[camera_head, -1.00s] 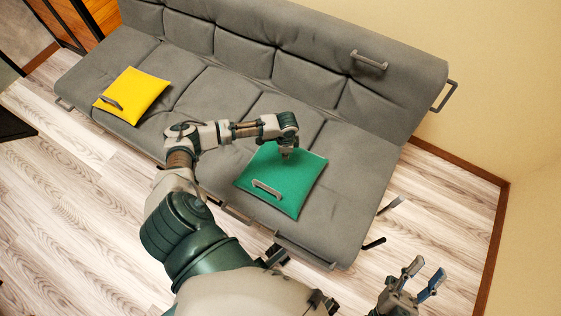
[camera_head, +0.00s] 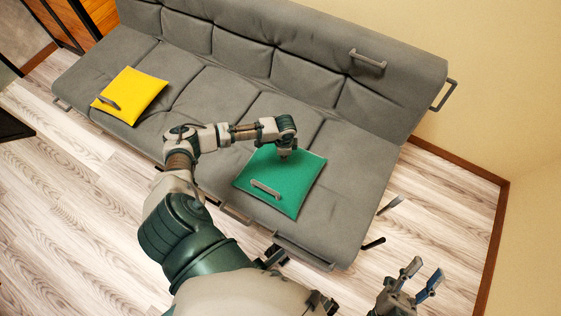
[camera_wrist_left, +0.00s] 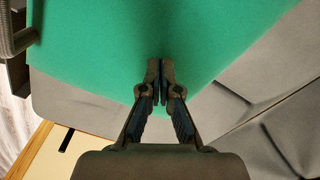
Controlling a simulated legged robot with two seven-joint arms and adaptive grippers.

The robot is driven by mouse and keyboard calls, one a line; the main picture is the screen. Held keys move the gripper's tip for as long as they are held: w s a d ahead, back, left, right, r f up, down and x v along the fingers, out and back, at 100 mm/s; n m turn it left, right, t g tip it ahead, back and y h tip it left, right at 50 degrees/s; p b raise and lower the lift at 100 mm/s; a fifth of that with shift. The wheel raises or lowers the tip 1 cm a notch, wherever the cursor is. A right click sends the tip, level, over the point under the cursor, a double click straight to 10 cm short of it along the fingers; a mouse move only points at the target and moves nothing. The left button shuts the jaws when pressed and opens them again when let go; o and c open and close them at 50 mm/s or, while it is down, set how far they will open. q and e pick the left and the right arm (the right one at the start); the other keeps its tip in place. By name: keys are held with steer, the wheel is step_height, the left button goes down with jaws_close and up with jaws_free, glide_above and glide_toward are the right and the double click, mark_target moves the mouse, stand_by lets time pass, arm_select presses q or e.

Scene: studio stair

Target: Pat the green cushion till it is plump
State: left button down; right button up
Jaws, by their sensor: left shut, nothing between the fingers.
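The green cushion (camera_head: 278,184) lies on the right part of the grey sofa seat, with a grey handle (camera_head: 266,189) on its near side. My left gripper (camera_head: 284,155) points down at the cushion's far edge. In the left wrist view the cushion (camera_wrist_left: 150,40) fills the upper part, and the fingers of my left gripper (camera_wrist_left: 161,66) are shut together with nothing between them. Whether the fingertips touch the cloth cannot be told. My right gripper (camera_head: 424,276) is at the lower right, its fingers apart and empty, away from the sofa.
A yellow cushion (camera_head: 130,95) lies on the left part of the grey sofa (camera_head: 350,165). The sofa's backrest (camera_head: 300,50) rises behind the seat. Bare wooden floor (camera_head: 60,220) lies in front, and a wall stands at the right.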

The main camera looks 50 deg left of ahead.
arm_select(q)
steer(key=shift+f, duration=0.6)
arm_select(e)
steer(key=shift+f, duration=0.25)
arm_select(q)
steer(key=shift+r, duration=0.1)
arm_select(e)
steer(key=shift+r, duration=0.1)
arm_select(q)
steer(key=shift+r+p, duration=0.6)
steer(key=shift+r, duration=0.1)
steer(key=shift+r+p, duration=0.85)
steer(key=shift+p, duration=0.2)
steer(key=shift+f, duration=0.1)
arm_select(e)
steer(key=r, duration=0.4)
steer(key=shift+s+r, duration=0.25)
steer(key=shift+r, duration=0.15)
